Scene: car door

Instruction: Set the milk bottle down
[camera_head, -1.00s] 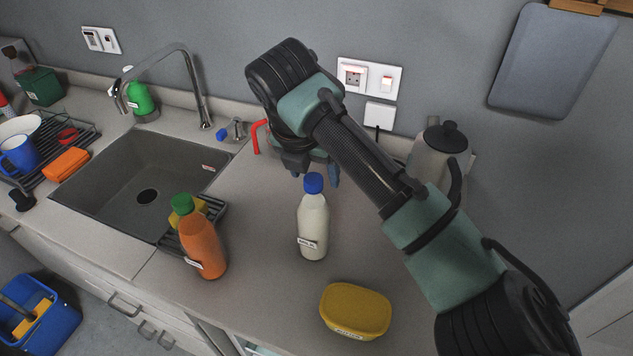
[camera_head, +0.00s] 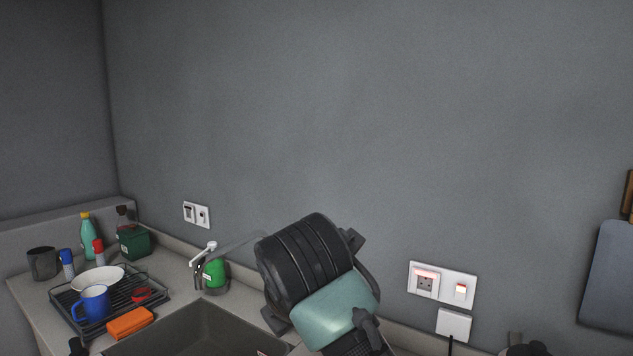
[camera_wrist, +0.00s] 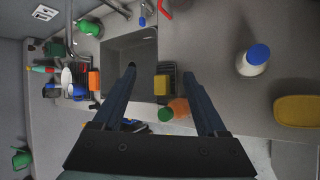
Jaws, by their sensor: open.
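The milk bottle (camera_wrist: 253,60) is white with a blue cap. It shows at the right of the wrist view, standing on the counter, and is out of frame in the head view. My gripper (camera_wrist: 159,72) is open and empty, its two fingers spread apart. The bottle lies outside the fingers, to their right, with a clear gap. In the head view only part of my arm shows at the bottom; the fingers are not visible there.
In the wrist view, the sink (camera_wrist: 128,60) lies beyond the fingers. An orange bottle (camera_wrist: 175,112) is near the right finger. A yellow tub (camera_wrist: 298,110) sits at far right. The head view shows a dish rack (camera_head: 133,292) and wall socket (camera_head: 442,284).

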